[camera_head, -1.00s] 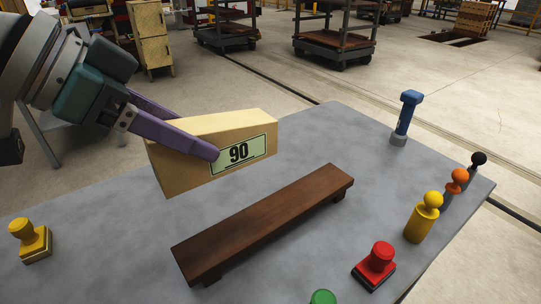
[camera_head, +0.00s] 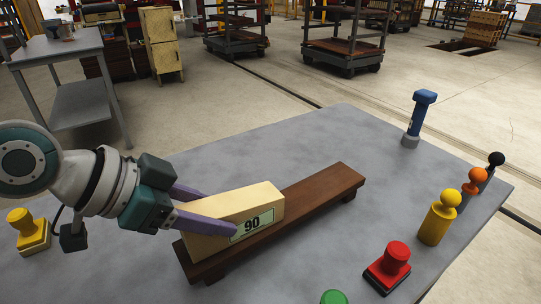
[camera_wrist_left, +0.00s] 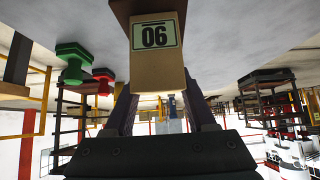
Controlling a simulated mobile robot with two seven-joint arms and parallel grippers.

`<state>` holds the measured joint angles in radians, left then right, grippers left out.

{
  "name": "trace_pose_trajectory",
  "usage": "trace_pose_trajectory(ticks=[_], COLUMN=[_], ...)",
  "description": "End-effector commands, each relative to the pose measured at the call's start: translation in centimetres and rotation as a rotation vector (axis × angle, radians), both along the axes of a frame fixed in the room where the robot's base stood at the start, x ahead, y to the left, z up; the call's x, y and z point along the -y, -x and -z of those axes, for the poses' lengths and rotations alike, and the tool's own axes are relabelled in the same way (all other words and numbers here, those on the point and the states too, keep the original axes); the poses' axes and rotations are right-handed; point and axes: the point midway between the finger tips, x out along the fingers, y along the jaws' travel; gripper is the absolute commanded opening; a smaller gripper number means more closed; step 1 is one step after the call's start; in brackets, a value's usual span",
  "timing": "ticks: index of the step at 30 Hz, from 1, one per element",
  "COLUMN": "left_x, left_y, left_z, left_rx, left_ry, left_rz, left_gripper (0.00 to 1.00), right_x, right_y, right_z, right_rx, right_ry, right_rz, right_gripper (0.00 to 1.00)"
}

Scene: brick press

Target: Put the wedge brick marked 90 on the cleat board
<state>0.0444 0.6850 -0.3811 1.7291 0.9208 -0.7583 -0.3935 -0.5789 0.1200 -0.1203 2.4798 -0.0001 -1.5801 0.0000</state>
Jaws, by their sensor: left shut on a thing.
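The pale yellow wedge brick marked 90 (camera_head: 262,204) is at the left half of the dark brown cleat board (camera_head: 325,188) in the head view. Its underside looks level with the board's top; whether it fully rests there is hard to tell. My left gripper (camera_head: 214,212) is shut on the brick, one purple finger on the label side and one behind. The left wrist view shows the brick (camera_wrist_left: 158,72) upside down between the fingers, against the brown board (camera_wrist_left: 135,8). My right gripper is not in view.
Several stamps stand on the grey table (camera_head: 330,130): a yellow one (camera_head: 30,238) at left, a red one (camera_head: 393,262) and a green one (camera_head: 334,297) in front. Blue (camera_head: 417,115), yellow (camera_head: 437,222), orange (camera_head: 473,182) and black (camera_head: 494,163) pieces stand along the right.

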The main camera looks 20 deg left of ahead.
Motion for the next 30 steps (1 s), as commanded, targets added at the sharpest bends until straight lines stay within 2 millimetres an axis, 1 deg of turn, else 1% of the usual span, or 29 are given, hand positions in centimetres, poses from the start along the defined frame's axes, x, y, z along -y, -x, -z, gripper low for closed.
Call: trace_pose_trajectory(ticks=[2, 5, 6, 14, 20, 24, 26, 30], left_x=[0.0, 0.0, 0.0, 0.0, 0.0, -0.2, -0.6, -1.9], left_y=[-0.1, -0.1, 0.0, 0.0, 0.0, 0.2, 0.7, 2.3], left_z=[-0.1, 0.2, 0.3, 0.2, 0.2, -0.4, -0.9, -3.1], left_rx=[0.004, 0.003, -0.001, 0.000, 0.000, 0.001, -0.001, -0.003], left_ry=[0.001, 0.001, -0.001, 0.000, 0.000, -0.002, -0.002, -0.006], left_rz=[0.000, 0.000, 0.000, 0.000, 0.000, -0.001, 0.000, 0.002], left_gripper=[0.07, 0.07, 0.57, 0.86, 0.86, 0.86, 0.86, 0.86], right_x=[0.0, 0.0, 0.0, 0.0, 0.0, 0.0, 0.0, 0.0], right_y=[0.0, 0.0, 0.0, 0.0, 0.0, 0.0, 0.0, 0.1], right_z=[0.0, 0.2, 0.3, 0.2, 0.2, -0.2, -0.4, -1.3], right_rx=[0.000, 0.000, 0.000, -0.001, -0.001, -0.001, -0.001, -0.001], right_ry=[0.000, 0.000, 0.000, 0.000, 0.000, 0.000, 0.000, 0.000], right_rz=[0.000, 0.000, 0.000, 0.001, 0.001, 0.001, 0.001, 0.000], right_gripper=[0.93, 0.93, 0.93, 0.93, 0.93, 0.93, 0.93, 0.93])
